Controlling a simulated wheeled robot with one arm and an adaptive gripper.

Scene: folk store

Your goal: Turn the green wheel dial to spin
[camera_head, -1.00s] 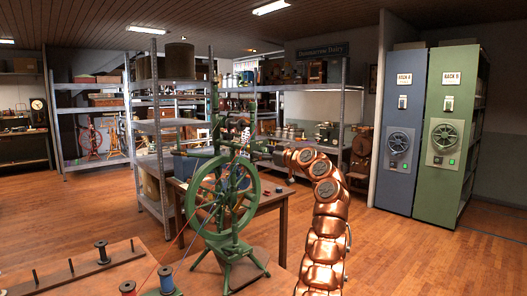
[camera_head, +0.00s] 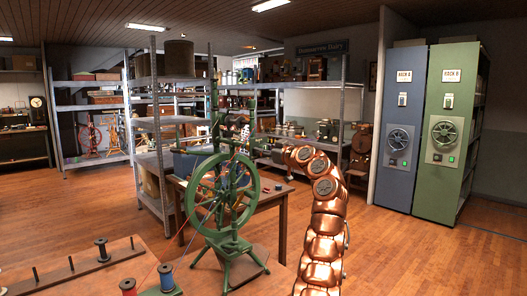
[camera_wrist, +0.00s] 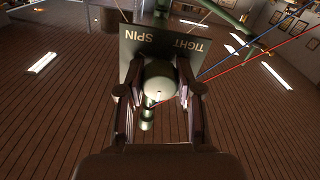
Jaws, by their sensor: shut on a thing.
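A green spinning wheel (camera_head: 222,195) stands on a wooden table at the centre of the head view, with a large spoked wheel and splayed legs. In the wrist view, its dark label plate (camera_wrist: 150,45) reads SPIN and TIGHT, upside down. The round green dial (camera_wrist: 160,82) sits in front of this plate, between the two fingers of my gripper (camera_wrist: 159,92). The fingers are shut on the dial from both sides. In the head view, my copper arm reaches in from the right, and the gripper end is small and partly lost among the wheel's upper parts.
A red spool (camera_head: 128,287) and a blue spool (camera_head: 166,278) stand on the near table beside a peg rack (camera_head: 75,270). Red and blue threads run to the wheel. Metal shelves (camera_head: 152,110) stand behind. The blue cabinet (camera_head: 398,115) and green cabinet (camera_head: 447,105) stand right. Floor between is clear.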

